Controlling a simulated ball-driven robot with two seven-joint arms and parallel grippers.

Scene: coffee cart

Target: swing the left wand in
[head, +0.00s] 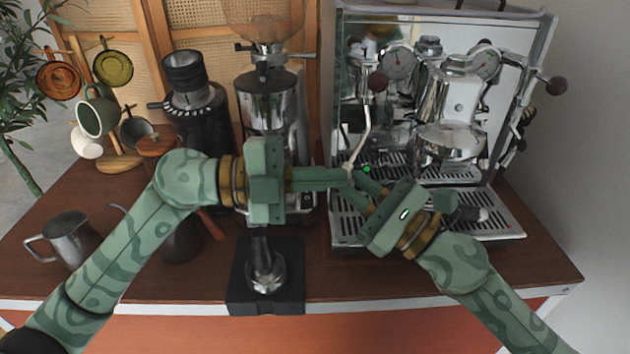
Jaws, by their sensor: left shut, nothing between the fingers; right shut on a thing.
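The left wand (366,132) is a thin pale metal tube on the left side of the chrome espresso machine (452,105).
The drip tray (505,225) lies below and right. A grinder (267,105) stands left of the machine, with a tamper (265,272) on a black block in front. A steel pitcher (66,240) and mug rack (122,160) are left. The front right counter is clear.

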